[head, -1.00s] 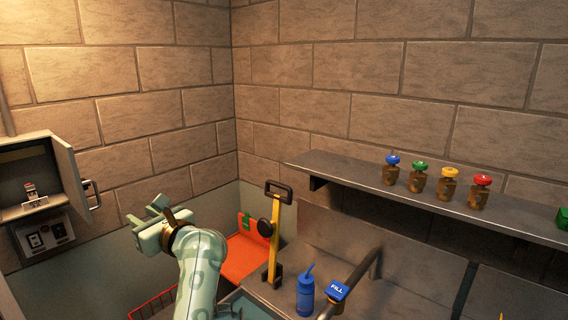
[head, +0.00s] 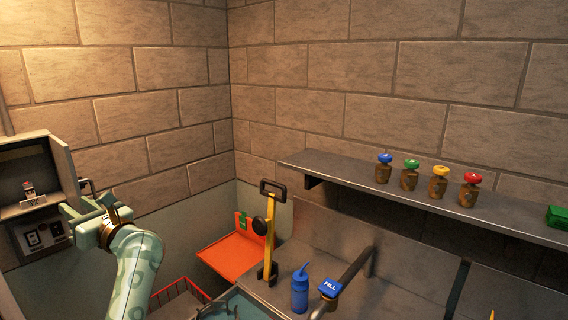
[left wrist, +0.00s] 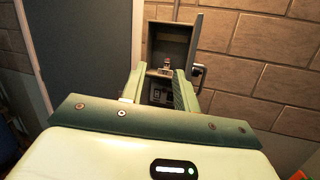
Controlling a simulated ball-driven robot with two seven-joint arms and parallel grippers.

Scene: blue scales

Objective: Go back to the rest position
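My left gripper (head: 84,210) is pale green and raised at the left of the head view, in front of the open wall box. In the left wrist view its two fingers (left wrist: 158,80) stand apart with nothing between them. The box shows beyond the fingertips. My right gripper is not in view.
The open grey wall box (head: 62,162) is close to my left gripper in the picture. A red wire basket (head: 180,298), an orange panel (head: 232,258), a yellow lever (head: 271,235) and a blue bottle (head: 300,290) stand to its right. Several colour-topped bottles (head: 409,178) line the shelf (head: 340,172).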

